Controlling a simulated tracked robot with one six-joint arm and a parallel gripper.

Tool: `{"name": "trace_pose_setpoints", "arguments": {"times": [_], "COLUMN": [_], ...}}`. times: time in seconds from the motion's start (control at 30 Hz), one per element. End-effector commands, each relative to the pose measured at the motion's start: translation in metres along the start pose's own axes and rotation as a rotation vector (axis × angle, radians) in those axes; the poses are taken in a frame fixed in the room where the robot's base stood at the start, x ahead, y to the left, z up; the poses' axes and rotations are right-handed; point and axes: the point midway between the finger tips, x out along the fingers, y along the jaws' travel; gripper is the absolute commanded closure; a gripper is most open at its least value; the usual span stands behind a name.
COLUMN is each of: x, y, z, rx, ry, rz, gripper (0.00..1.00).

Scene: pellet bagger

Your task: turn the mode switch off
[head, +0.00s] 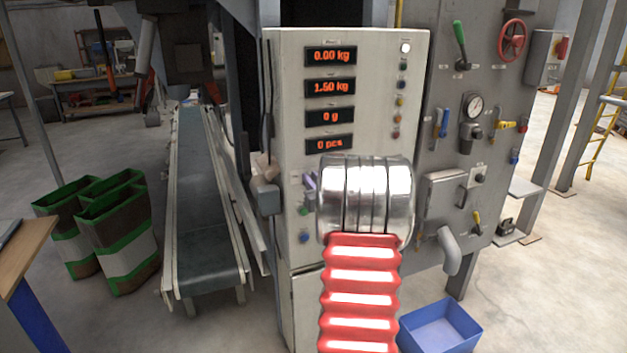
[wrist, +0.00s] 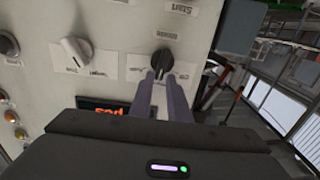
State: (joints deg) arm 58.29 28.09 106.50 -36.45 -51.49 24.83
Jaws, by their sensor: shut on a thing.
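The mode switch, a black rotary knob (wrist: 163,60), sits on the pale control panel (wrist: 115,30) in the wrist view. Labels surround it, too small and tilted to read surely. My gripper (wrist: 162,76) has its two slim purple-grey fingers shut on this knob. The knob's pointer lies roughly in line with the fingers. In the head view my arm's silver and red links hide the knob.
A white knob (wrist: 76,50) is left of the black one in the wrist view. Red displays (head: 330,87) and several lamps are higher on the panel. A conveyor (head: 203,220) and green-rimmed bags (head: 118,235) stand left; a blue bin (head: 440,325) is on the floor.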

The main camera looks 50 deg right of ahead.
Motion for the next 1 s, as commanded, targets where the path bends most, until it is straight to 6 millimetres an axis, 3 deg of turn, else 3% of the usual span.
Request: {"name": "trace_pose_setpoints", "arguments": {"times": [0.03,0.07,0.1,0.27,0.67,1.0], "x": [-0.003,-0.003,-0.003,-0.002,-0.007,-0.051], "y": [0.003,0.003,0.003,0.002,0.001,0.002], "z": [0.015,0.015,0.015,0.012,0.007,0.006], "rx": [0.007,0.007,0.007,0.006,0.004,0.004], "ry": [-0.028,-0.028,-0.028,-0.023,-0.015,-0.015], "rz": [0.008,0.008,0.008,0.006,0.004,0.005], "gripper": [1.00,1.00,0.83,0.71,0.71,0.71]}}
